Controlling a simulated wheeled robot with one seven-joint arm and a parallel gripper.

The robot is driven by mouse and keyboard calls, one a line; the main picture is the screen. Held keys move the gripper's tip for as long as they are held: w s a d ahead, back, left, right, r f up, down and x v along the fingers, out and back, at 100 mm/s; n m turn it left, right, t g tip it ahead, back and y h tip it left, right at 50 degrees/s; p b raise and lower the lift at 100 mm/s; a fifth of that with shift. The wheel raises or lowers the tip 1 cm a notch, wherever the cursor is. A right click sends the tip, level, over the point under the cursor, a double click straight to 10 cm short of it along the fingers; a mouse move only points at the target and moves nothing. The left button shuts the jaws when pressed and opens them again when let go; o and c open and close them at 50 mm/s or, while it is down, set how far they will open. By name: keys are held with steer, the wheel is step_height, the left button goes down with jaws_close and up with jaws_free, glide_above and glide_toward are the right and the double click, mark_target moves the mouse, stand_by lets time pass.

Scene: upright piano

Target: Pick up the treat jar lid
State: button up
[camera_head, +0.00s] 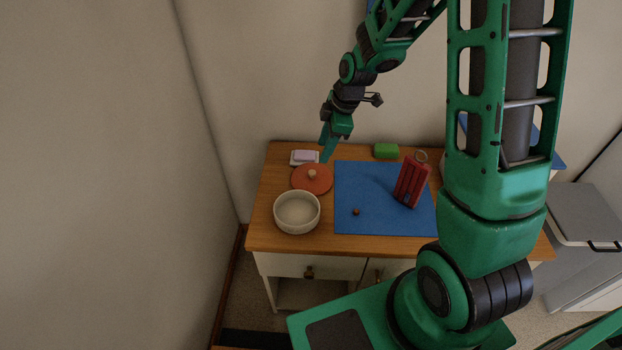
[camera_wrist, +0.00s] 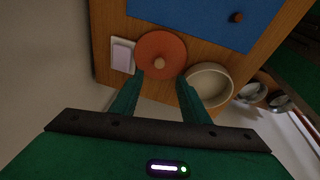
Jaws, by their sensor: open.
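The treat jar lid, a round orange-red disc (camera_head: 318,186) with a pale knob, lies flat on the wooden cabinet top, left of the blue mat. It also shows in the wrist view (camera_wrist: 167,44), at the upper middle. My gripper (camera_head: 325,153) is open and empty, pointing down just above the lid's far side in the head view. In the wrist view the two green fingertips (camera_wrist: 160,77) are spread wide, with the knob between and slightly beyond them. I see no contact with the lid.
A cream bowl (camera_head: 297,211) stands close in front of the lid. A white dish with a lilac block (camera_head: 304,157) sits behind it. A green block (camera_head: 386,150) lies behind.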

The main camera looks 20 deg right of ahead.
mark_target(312, 172)
steer(key=shift+a+x, duration=0.1)
steer(key=shift+x, duration=2.7)
steer(key=shift+a+x, duration=0.15)
steer(key=shift+x, duration=2.65)
steer(key=shift+w+r, duration=0.1)
steer(key=shift+w, duration=0.1)
steer(key=shift+c, duration=0.4)
jaws_close()
